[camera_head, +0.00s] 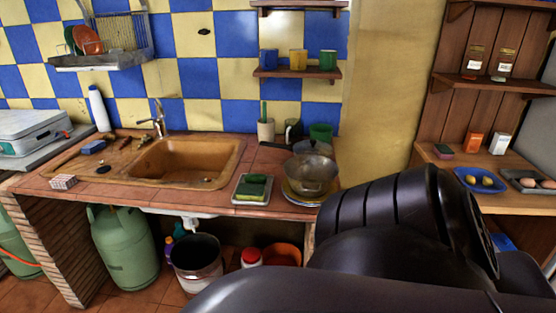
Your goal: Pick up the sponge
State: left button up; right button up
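A dark green sponge-like block (253,187) lies on a small pale tray (240,201) at the counter's front edge, right of the sink. A blue sponge-like block (93,147) lies on the counter left of the sink. A small block with a green top (443,150) sits on the wooden shelf at the right. I cannot tell which of these the task means. Thick black links of my own arm fill the lower right, well in front of the counter. Neither gripper's fingers show.
A brown sink (187,161) with a tap (157,119) is set in the tiled counter. A metal pot (311,173) on stacked plates stands right of the tray. A white bottle (98,109) stands at the back left. A bucket (196,262) and a gas cylinder (125,247) stand below.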

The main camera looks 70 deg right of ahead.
aim_at(245, 192)
jog(key=z, duration=2.05)
